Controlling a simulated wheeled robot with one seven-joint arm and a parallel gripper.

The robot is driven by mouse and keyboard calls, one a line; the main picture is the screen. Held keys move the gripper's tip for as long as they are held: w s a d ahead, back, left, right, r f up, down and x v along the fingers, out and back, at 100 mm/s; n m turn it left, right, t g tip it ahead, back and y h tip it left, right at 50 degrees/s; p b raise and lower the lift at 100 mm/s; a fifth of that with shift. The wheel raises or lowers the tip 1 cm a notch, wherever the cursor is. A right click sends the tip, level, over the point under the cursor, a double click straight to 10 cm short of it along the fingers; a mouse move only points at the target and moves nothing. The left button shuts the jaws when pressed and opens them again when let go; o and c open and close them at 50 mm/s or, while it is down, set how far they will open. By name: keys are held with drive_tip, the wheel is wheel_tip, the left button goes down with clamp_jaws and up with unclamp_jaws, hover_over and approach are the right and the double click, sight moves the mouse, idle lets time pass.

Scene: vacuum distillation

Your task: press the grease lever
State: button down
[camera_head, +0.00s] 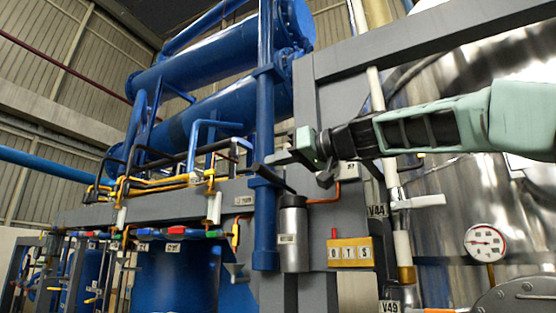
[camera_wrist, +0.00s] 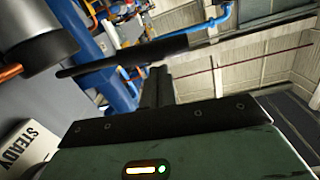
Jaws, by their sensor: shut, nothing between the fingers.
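The grease unit is a grey metal cylinder (camera_head: 292,238) with a dark cap, fixed on the grey frame beside the blue pipe. A thin black lever (camera_head: 277,181) slants above it. In the wrist view the dark lever (camera_wrist: 125,58) crosses in front of my fingers, and part of the cylinder (camera_wrist: 38,28) shows at the upper left. My gripper (camera_head: 272,158) comes in from the right, just above the lever in the head view. It is shut and empty; its fingers (camera_wrist: 158,80) end close to the lever. I cannot tell whether they touch it.
A blue vertical pipe (camera_head: 265,130) stands close behind the fingers. A grey post and beam (camera_head: 325,90) stand beside my arm.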

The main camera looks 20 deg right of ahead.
drive_tip(key=shift+f, duration=0.1)
drive_tip(key=f+n+b, duration=0.1)
drive_tip(key=b, duration=0.1)
drive_tip(key=f+b, duration=0.1)
drive_tip(key=b, duration=0.2)
drive_tip(key=f+n+b, duration=0.1)
drive_tip(key=f+b, duration=0.1)
drive_tip(key=shift+s+a+n+b, duration=0.15)
drive_tip(key=shift+a+n+b, duration=0.1)
drive_tip(key=shift+n+b, duration=0.05)
drive_tip(key=shift+d+f+n+b, duration=0.15)
drive_tip(key=shift+f+n+b, duration=1.6)
drive_tip(key=shift+b, duration=1.55)
drive_tip(key=shift+w+f, duration=0.2)
drive_tip(key=shift+f, duration=0.05)
drive_tip(key=shift+r, duration=0.1)
wheel_tip(320, 180, up, 4)
drive_tip(key=s+p, duration=0.2)
drive_tip(key=p, duration=0.1)
drive_tip(key=b, duration=0.3)
approach(276, 177)
drive_tip(key=s, duration=0.1)
drive_tip(key=s+a, duration=0.1)
drive_tip(key=s, duration=0.2)
drive_tip(key=shift+s+a+f, duration=0.35)
drive_tip(key=shift+a+f, duration=0.05)
